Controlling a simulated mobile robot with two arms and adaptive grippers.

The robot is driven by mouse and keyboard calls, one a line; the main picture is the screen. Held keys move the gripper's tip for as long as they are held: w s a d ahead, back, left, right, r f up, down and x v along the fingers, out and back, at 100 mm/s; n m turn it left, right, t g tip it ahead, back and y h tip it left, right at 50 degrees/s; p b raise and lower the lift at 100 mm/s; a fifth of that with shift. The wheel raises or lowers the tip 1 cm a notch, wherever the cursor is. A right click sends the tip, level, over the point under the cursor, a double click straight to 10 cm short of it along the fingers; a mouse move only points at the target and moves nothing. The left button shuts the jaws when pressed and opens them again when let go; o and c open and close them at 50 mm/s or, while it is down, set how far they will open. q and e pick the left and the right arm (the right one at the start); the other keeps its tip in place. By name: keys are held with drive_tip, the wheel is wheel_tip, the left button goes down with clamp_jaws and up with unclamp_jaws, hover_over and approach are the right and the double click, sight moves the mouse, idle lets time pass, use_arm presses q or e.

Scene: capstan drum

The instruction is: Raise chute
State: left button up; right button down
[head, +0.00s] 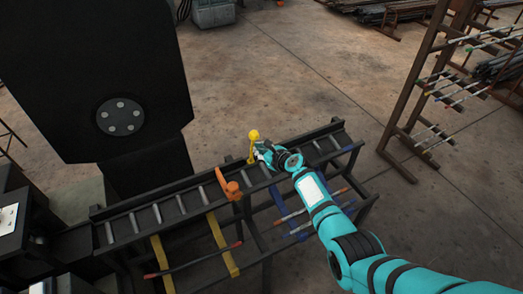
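The chute (177,207) is a long dark trough with light cross rollers, running from the lower left to the middle right of the head view. A yellow lever (253,143) with a round knob stands upright at its far edge. My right gripper (262,152), turquoise and dark, is right beside the lever, just below its knob. The gripper is small here, and I cannot tell whether its fingers touch the lever or are closed around it. My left gripper is not in view.
An orange part (229,187) rises from the chute left of my gripper. A big black machine (110,80) with a round bolted hub stands at the upper left. Colour-tipped rods lie on yellow and blue arms below the chute. A brown rack (412,105) stands right; open concrete floor lies behind.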

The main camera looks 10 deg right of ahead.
drive_tip(key=w, duration=0.1)
drive_tip(key=w+a+r+b, duration=0.1)
drive_tip(key=shift+w+a+r, duration=0.1)
drive_tip(key=shift+w+a, duration=0.05)
drive_tip(key=shift+w, duration=0.25)
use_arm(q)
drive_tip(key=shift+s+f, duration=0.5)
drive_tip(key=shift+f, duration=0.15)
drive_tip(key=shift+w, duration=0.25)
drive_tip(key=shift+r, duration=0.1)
